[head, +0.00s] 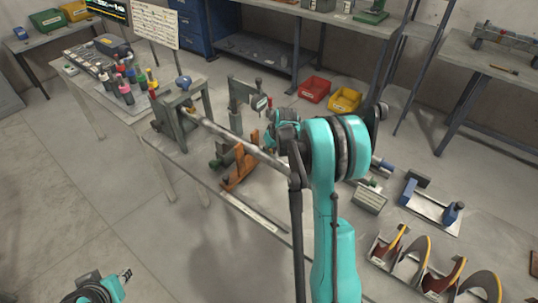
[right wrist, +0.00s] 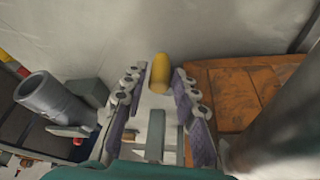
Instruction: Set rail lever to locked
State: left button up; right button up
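In the right wrist view a yellow cylindrical grip (right wrist: 160,72) shows just past my right gripper (right wrist: 160,95), in line with the gap between its fingers. It may be the rail lever's handle; I cannot tell if it is locked. The fingers are apart, with visible space on both sides of the grip. In the head view my right arm hides that gripper and the grip. The positioner's long grey shaft (head: 238,140) runs across the bench from a grey stand (head: 172,122). My left gripper (head: 126,275) is low at the bottom left, far from the bench.
An orange bracket (head: 240,170) stands below the shaft; an orange block (right wrist: 235,88) fills the wrist view's right side. Red (head: 315,90) and yellow (head: 345,100) bins lie behind. Floor at left is clear.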

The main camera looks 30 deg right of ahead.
jog(key=shift+w+f, duration=0.2)
jog(key=shift+f, duration=0.25)
grip_shut()
